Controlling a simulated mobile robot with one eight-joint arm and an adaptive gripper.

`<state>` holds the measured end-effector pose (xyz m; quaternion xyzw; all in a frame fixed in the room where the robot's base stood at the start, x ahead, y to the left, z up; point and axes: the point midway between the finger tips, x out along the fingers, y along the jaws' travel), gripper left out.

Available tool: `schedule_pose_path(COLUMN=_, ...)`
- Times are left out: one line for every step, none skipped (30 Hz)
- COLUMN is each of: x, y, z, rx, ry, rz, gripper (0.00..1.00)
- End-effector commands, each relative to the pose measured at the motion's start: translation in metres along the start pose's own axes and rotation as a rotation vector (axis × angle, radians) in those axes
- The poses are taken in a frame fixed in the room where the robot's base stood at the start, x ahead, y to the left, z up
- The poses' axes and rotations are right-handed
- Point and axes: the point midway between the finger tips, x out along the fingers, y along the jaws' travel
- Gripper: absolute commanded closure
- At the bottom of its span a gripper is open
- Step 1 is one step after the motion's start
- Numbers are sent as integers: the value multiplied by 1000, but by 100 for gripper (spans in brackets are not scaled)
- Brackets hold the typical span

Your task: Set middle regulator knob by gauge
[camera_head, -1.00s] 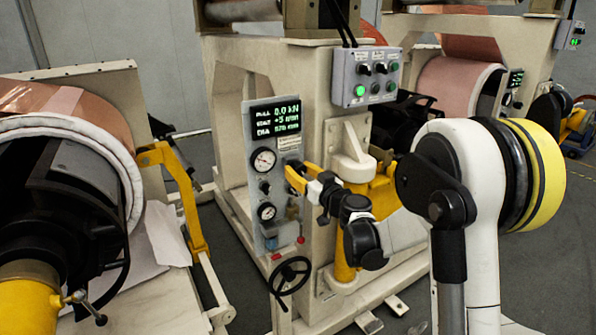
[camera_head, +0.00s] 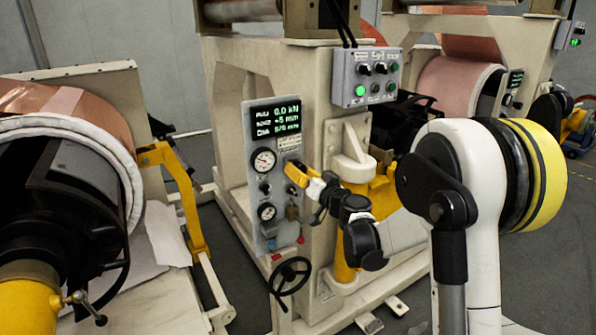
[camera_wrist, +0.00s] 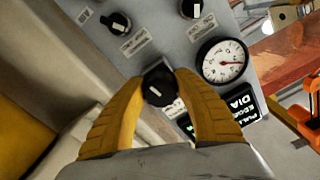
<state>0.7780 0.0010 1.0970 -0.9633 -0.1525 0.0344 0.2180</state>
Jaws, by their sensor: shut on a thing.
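In the wrist view, the two yellow fingers of my gripper (camera_wrist: 162,92) are shut on a black knob (camera_wrist: 158,86) with a white mark, one finger on each side. A round white pressure gauge (camera_wrist: 223,60) sits to the right of this knob; its needle points right, but the reading is too small to tell. In the head view, my gripper (camera_head: 297,174) is at the right side of the grey regulator panel (camera_head: 252,190) and hides the held knob. The upper gauge (camera_head: 263,160) and lower gauge (camera_head: 267,211) are on the panel's left side.
Two other black knobs, one at the upper left (camera_wrist: 116,23) and one at the top (camera_wrist: 191,8), are close by in the wrist view. A lit display (camera_head: 275,119) is above the gauges. A black handwheel (camera_head: 290,276) is below the panel. A switch box (camera_head: 366,77) is above right.

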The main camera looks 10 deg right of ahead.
Motion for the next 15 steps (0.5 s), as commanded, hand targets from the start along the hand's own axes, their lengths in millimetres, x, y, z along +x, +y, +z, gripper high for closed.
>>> schedule_pose_path(x=0, y=0, z=0, rx=44, ry=0, rz=0, gripper=95)
schedule_pose_path(x=0, y=0, z=0, rx=73, ry=0, rz=0, gripper=95)
schedule_pose_path(x=0, y=-1, z=0, rx=111, ry=0, rz=0, gripper=95)
schedule_pose_path(x=0, y=-1, z=0, rx=140, ry=0, rz=-1, gripper=95)
schedule_pose_path(x=0, y=-1, z=0, rx=168, ry=0, rz=-1, gripper=95)
schedule_pose_path(x=0, y=-1, z=0, rx=206, ry=0, rz=-1, gripper=95)
schedule_pose_path(x=0, y=-1, z=0, rx=235, ry=0, rz=-1, gripper=95)
schedule_pose_path(x=0, y=-1, z=0, rx=263, ry=0, rz=-1, gripper=95)
schedule_pose_path(x=0, y=-1, z=0, rx=301, ry=0, rz=-1, gripper=95)
schedule_pose_path(x=0, y=-1, z=0, rx=330, ry=0, rz=-1, gripper=95)
schedule_pose_path(x=0, y=-2, z=0, rx=358, ry=0, rz=-1, gripper=95)
schedule_pose_path(x=0, y=-2, z=0, rx=396, ry=0, rz=-1, gripper=95)
schedule_pose_path(x=0, y=-2, z=0, rx=425, ry=0, rz=-1, gripper=95)
schedule_pose_path(x=0, y=-2, z=0, rx=453, ry=0, rz=-1, gripper=95)
schedule_pose_path(x=0, y=-2, z=0, rx=491, ry=0, rz=-1, gripper=95)
